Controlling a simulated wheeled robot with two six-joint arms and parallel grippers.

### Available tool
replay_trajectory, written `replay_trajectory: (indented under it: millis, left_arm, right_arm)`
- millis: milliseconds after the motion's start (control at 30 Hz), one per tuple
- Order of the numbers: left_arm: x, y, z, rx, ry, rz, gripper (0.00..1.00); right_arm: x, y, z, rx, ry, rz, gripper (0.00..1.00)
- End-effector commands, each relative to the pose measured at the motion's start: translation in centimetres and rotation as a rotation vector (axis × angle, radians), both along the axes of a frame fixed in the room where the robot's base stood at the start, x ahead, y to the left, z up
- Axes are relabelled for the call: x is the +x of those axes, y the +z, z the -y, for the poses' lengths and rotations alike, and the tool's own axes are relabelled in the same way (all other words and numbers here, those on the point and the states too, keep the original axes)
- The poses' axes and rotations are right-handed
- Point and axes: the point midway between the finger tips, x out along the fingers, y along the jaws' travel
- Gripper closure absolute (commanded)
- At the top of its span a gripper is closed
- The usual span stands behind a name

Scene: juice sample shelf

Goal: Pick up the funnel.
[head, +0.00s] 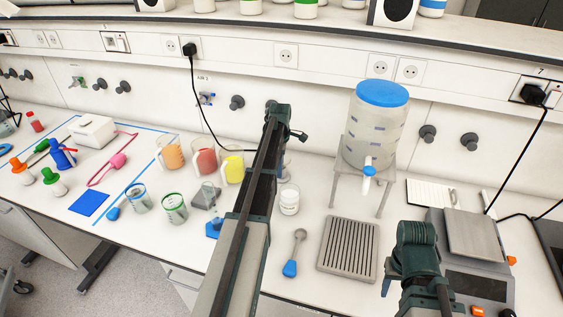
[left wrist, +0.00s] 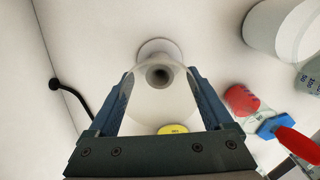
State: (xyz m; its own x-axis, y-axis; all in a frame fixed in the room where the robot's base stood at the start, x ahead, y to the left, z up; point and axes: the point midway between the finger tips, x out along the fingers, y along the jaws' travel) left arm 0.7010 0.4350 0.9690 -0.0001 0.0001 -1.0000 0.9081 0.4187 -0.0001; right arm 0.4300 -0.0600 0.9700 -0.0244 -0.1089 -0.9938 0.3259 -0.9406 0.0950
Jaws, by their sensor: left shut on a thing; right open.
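The funnel (left wrist: 160,100) is a translucent whitish cone. In the left wrist view it sits between the two dark blue fingers of my left gripper (left wrist: 161,76), which is shut on it. Its narrow end points away from the camera, over a pale round ring; whether they touch I cannot tell. In the head view my left arm hides most of the left gripper (head: 284,135) and the funnel. My right gripper (head: 400,278) is open at the lower right, near the scale, with its jaws mostly hidden by my arm.
Orange (head: 170,153), red (head: 205,161) and yellow (head: 232,167) juice jugs stand left of my left arm. A white jar (head: 289,199), a blue-handled spoon (head: 293,259) and a grooved tray (head: 349,249) lie right of it. A blue-lidded dispenser (head: 376,130) stands behind the tray.

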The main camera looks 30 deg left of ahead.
Motion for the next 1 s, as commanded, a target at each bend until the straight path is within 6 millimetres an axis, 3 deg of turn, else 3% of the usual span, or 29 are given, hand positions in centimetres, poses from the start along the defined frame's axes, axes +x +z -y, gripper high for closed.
replay_trajectory:
  millis: [267, 467, 1000]
  left_arm:
    - [0.0, 0.2, 0.0, 0.0, 0.0, 0.0, 0.69]
    - [0.0, 1.6, 0.0, 0.0, 0.0, 0.0, 0.69]
    - [0.0, 9.3, 0.0, 0.0, 0.0, 0.0, 0.69]
  right_arm:
    - [0.0, 0.2, 0.0, 0.0, 0.0, 0.0, 0.5]
    - [0.0, 1.6, 0.0, 0.0, 0.0, 0.0, 0.5]
    - [0.0, 9.3, 0.0, 0.001, 0.0, 0.0, 0.5]
